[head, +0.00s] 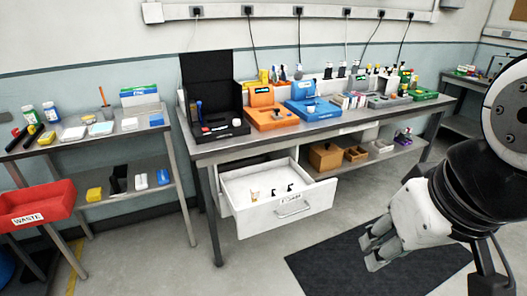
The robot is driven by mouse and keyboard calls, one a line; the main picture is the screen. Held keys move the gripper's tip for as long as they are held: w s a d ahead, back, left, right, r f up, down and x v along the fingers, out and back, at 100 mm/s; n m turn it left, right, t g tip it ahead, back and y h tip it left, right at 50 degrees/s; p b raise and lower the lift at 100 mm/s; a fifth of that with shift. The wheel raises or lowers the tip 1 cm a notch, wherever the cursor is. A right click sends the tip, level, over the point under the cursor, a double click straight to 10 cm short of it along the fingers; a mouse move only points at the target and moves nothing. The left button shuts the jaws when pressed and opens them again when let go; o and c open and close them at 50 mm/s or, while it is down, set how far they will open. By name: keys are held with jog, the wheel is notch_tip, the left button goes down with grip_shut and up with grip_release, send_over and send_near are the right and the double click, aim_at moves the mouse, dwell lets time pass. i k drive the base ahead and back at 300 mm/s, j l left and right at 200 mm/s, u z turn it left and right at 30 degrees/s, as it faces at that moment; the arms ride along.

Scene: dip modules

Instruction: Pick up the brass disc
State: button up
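I cannot make out a brass disc for certain in the head view. The pulled-out white drawer (236,210) under the workbench holds a small tan piece (255,194) and a few small dark pieces, too small to identify. My gripper (372,251) is at the lower right, above the floor and the dark mat, to the right of the drawer. Its fingers look apart, with nothing seen between them. It touches none of the furniture.
The workbench (215,151) carries a black open case (211,95), an orange module (273,115), a blue module (313,107) and a green tray (424,94). A red waste bin (36,203) and a side shelf stand left. The dark mat (330,268) lies clear on the floor.

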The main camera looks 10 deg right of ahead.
aim_at(255, 193)
jog(key=i+l, duration=0.25)
jog(key=i, duration=0.3)
jog(key=i+l, duration=0.3)
jog(key=i, duration=0.2)
jog(key=j+u, duration=0.05)
